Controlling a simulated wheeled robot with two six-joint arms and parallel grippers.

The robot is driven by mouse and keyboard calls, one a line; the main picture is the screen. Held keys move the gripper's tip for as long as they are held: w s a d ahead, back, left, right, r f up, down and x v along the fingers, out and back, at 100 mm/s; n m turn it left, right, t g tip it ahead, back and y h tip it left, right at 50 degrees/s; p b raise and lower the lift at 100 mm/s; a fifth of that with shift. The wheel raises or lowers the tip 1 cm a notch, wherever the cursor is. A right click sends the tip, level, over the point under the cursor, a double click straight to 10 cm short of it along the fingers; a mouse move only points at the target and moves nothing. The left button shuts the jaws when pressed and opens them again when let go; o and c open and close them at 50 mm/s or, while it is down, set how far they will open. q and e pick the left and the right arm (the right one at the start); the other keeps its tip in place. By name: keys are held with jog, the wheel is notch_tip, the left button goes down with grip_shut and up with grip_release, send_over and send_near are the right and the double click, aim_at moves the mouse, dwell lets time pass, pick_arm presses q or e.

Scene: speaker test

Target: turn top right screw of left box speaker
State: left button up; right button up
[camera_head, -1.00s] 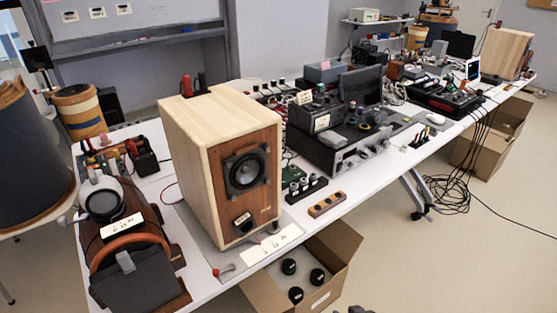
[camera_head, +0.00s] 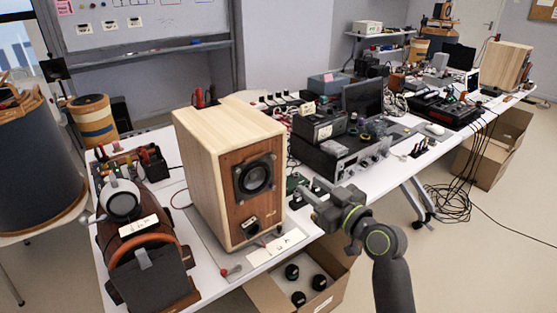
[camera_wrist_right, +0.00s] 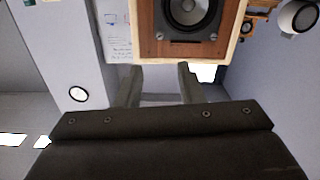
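The left box speaker (camera_head: 205,165) is a pale wooden box with a brown front, standing upright on the near table. Its dark square driver frame (camera_head: 238,181) is on the front; the screws are too small to tell in the head view. In the wrist view, the speaker front (camera_wrist_right: 150,50) is at the top, with small round screw heads at the frame's picked-out lower corners, such as one screw (camera_wrist_right: 213,37). My right gripper (camera_head: 308,190) is right of the speaker, apart from it. The wrist view shows its fingers (camera_wrist_right: 160,70) spread and empty. My left gripper is out of view.
An open cardboard box (camera_head: 268,296) is below the front edge. Another wooden box (camera_head: 497,64) stands at the far right.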

aim_at(273, 158)
jog(key=p+x, duration=0.2)
jog(key=x, duration=1.2)
jog(key=shift+a, duration=0.1)
grip_shut()
